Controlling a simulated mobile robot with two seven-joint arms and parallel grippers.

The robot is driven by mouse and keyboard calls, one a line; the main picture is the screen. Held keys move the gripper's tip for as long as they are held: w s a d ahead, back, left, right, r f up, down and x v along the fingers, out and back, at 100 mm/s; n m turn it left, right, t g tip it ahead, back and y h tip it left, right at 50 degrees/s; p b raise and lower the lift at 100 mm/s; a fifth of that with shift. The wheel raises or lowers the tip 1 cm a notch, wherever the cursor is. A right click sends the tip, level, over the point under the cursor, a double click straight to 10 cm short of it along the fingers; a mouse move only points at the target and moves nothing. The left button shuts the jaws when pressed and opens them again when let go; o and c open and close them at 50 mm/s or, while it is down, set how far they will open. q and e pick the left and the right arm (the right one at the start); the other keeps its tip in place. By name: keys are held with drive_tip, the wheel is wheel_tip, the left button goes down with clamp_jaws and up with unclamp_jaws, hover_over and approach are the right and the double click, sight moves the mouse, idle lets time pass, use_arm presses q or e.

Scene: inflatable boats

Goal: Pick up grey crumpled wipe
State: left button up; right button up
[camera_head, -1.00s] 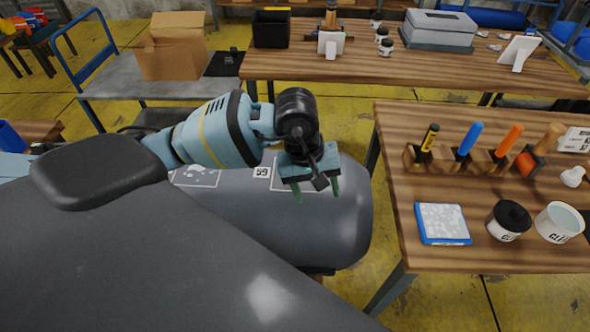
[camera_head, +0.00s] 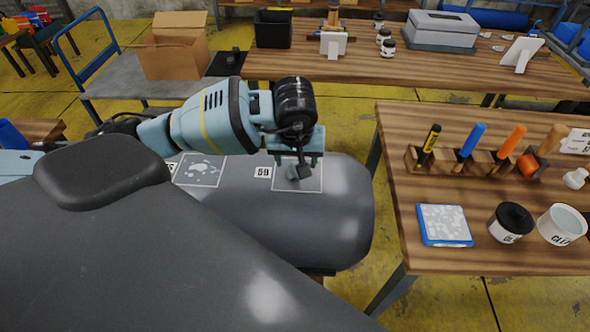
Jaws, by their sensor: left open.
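My left gripper (camera_head: 296,161) is over the top of the grey boat tube (camera_head: 300,225), pointing down with its fingers apart. Just below and in front of it, a small grey-green lump (camera_head: 293,173), which looks like the crumpled wipe, lies inside a white-outlined square (camera_head: 312,183) on the tube. The gripper's dark middle part covers some of the lump. The fingers are not closed on it, and I cannot tell the exact gap between them. My right gripper does not show.
A second outlined square with a pale stain (camera_head: 203,169) and a label "59" (camera_head: 262,172) are on the tube to the left. The right table (camera_head: 420,261) holds a marker rack (camera_head: 480,165), a blue-edged pad (camera_head: 444,225) and tubs. A cardboard box (camera_head: 173,55) stands behind.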

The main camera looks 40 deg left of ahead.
sight(294, 169)
use_arm(q)
drive_tip(key=shift+s+x, duration=0.1)
drive_tip(key=shift+x, duration=1)
drive_tip(key=shift+s+x, duration=0.15)
drive_tip(key=shift+x, duration=1)
drive_tip(key=shift+a, duration=0.2)
drive_tip(key=c, duration=1.1)
